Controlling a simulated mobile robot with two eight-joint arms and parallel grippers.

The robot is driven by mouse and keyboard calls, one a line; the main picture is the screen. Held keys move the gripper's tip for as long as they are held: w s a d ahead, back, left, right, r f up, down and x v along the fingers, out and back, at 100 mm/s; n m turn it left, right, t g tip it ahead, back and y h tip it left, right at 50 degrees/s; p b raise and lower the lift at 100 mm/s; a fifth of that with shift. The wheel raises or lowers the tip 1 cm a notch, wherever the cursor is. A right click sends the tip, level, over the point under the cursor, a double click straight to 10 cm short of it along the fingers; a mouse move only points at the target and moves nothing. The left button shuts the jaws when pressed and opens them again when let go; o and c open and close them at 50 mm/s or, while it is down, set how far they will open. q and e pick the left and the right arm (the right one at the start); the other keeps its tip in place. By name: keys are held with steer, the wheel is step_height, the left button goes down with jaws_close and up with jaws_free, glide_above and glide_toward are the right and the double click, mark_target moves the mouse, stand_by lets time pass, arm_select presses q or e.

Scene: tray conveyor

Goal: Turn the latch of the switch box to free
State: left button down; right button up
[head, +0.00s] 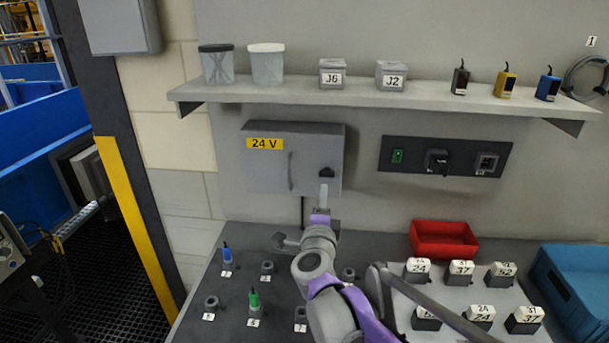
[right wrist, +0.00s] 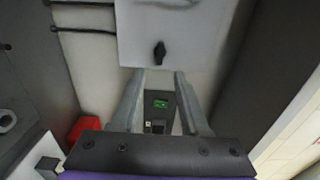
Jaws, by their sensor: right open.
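The grey switch box (head: 300,160) is mounted on the wall below the shelf, with a yellow "24 V" label and a vertical handle on its front. Its small black latch (head: 327,172) sits at the lower right of the door. In the right wrist view the latch (right wrist: 159,53) shows as a dark knob, slightly tilted, on the pale door. My right gripper (head: 323,190) is just below the latch in the head view. Its two fingers (right wrist: 159,75) are apart and empty, with the latch centred just beyond their tips, not between them. My left gripper is not in view.
A dark panel (head: 444,157) with a green switch and a black knob is right of the box. The shelf (head: 400,96) above holds jars, labelled blocks and small coloured devices. Below are a red bin (head: 443,240), a blue crate (head: 577,290) and several labelled parts on the bench.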

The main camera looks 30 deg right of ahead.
mark_target(327, 176)
steer(key=p+x, duration=0.1)
steer(key=x, duration=0.9)
steer(key=shift+d, duration=0.15)
steer(key=shift+s, duration=0.1)
jaws_close()
